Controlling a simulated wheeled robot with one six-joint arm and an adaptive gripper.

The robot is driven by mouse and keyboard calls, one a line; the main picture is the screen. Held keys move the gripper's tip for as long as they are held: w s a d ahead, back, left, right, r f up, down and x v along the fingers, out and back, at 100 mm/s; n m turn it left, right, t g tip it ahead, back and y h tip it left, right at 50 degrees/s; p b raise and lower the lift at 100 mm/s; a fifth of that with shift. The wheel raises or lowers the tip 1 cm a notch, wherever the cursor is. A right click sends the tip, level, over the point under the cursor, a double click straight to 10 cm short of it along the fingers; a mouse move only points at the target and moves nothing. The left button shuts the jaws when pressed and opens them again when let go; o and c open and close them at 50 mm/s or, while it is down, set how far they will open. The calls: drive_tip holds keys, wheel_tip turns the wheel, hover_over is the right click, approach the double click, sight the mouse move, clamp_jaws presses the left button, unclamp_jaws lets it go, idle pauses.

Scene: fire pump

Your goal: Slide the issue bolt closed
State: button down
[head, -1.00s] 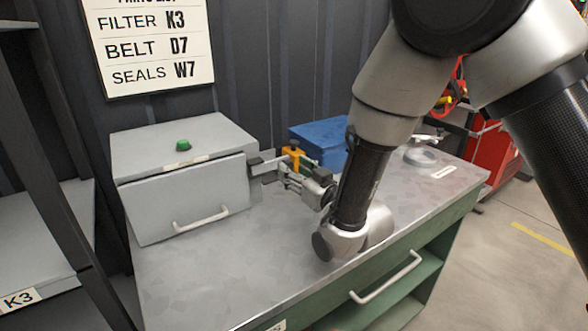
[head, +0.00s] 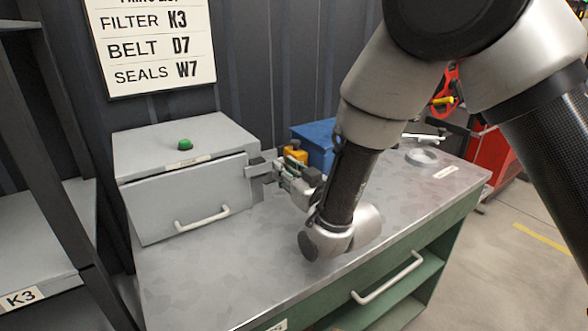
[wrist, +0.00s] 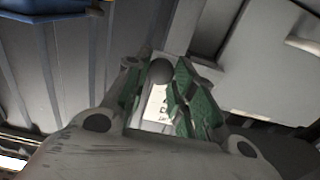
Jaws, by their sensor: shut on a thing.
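The grey box (head: 215,190) stands on the metal bench top. Its front door has a white bar handle (head: 202,219). The grey issue bolt (head: 259,166) is at the right end of the door, partly hidden by my gripper. My gripper (head: 280,171) reaches in from the right, level with the bolt. In the wrist view, a dark round knob (wrist: 161,71) sits between the green-padded fingers of my gripper (wrist: 160,84), which are shut on it. How far the bolt has travelled is hard to tell.
A green button (head: 184,144) is on top of the box. A yellow-orange part (head: 295,154) and a blue bin (head: 316,143) are just behind my gripper. A round metal dish (head: 422,157) lies at the back right. The bench front is clear.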

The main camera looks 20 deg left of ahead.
drive_tip(key=shift+s+a, duration=0.7)
drive_tip(key=shift+s, duration=0.1)
drive_tip(key=c, duration=1.2)
unclamp_jaws()
drive_tip(key=shift+s+a, duration=0.1)
drive_tip(key=v, duration=0.7)
drive_tip(key=shift+s+d, duration=0.1)
drive_tip(key=shift+d, duration=0.15)
